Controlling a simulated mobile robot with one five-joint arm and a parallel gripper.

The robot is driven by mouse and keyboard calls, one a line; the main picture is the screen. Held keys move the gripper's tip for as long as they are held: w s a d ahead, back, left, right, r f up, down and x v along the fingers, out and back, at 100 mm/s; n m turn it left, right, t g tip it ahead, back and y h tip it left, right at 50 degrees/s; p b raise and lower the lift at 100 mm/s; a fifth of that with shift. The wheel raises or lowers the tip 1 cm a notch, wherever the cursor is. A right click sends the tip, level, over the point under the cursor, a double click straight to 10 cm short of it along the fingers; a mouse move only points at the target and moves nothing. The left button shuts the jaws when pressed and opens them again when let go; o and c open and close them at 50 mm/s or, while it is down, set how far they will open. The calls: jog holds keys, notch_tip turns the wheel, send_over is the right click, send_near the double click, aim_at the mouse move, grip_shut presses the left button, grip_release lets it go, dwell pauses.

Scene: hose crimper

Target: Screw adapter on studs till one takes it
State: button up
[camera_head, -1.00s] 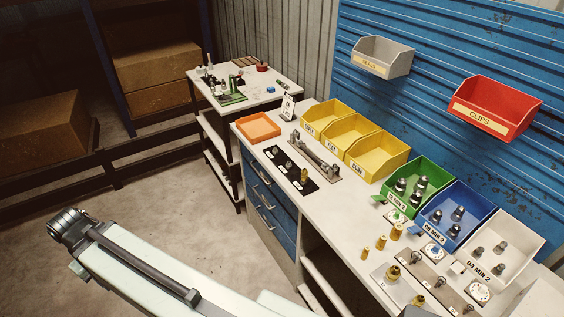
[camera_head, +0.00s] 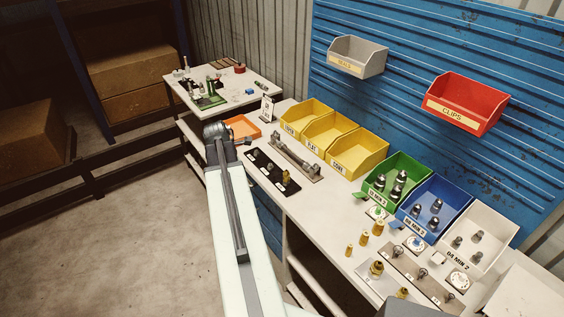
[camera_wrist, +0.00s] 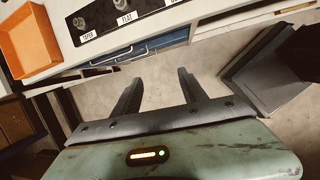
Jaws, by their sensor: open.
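A black strip (camera_head: 262,176) on the bench carries a row of short upright studs; a brass piece (camera_head: 286,178) stands at its right end. In the wrist view the strip (camera_wrist: 98,34) has white labels and grey studs (camera_wrist: 79,22), partly cut off by the top edge. Several brass fittings (camera_head: 378,228) stand farther right on the bench; I cannot tell which is the adapter. My gripper (camera_wrist: 157,88) is open and empty, its fingers over the floor in front of the bench. In the head view my arm's end covers part of the bench's left end.
An orange tray (camera_head: 243,127) lies left of the strip. Yellow bins (camera_head: 350,166), then green, blue and white bins, line the back of the bench. A metal fixture (camera_head: 296,158) lies behind the strip. A side table (camera_head: 240,95) with small items stands beyond. Floor at left is open.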

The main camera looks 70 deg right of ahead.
aim_at(286, 171)
jog(key=s+d+r+n+g, duration=0.1)
jog(key=s+d+n, duration=0.2)
jog(key=s+d, duration=0.9)
jog(key=f+b, duration=0.2)
jog(key=s+f+b, duration=0.1)
jog(key=f+b, duration=0.1)
jog(key=f, duration=0.1)
jog(key=s+f+b, duration=0.1)
jog(key=f+b, duration=0.1)
jog(key=b, duration=0.1)
jog(key=shift+s+d+f, duration=0.15)
jog(key=shift+s+d, duration=0.1)
jog(key=shift+d, duration=0.1)
jog(key=shift+h, duration=0.3)
jog(key=shift+c, duration=0.3)
grip_shut()
jog(key=n+t, duration=0.1)
jog(key=n, duration=0.1)
jog(key=shift+s+a+n, duration=0.1)
jog(key=shift+n, duration=0.2)
jog(key=n, duration=0.1)
jog(key=n+t, duration=0.1)
jog(key=n, duration=0.1)
jog(key=shift+w, duration=0.25)
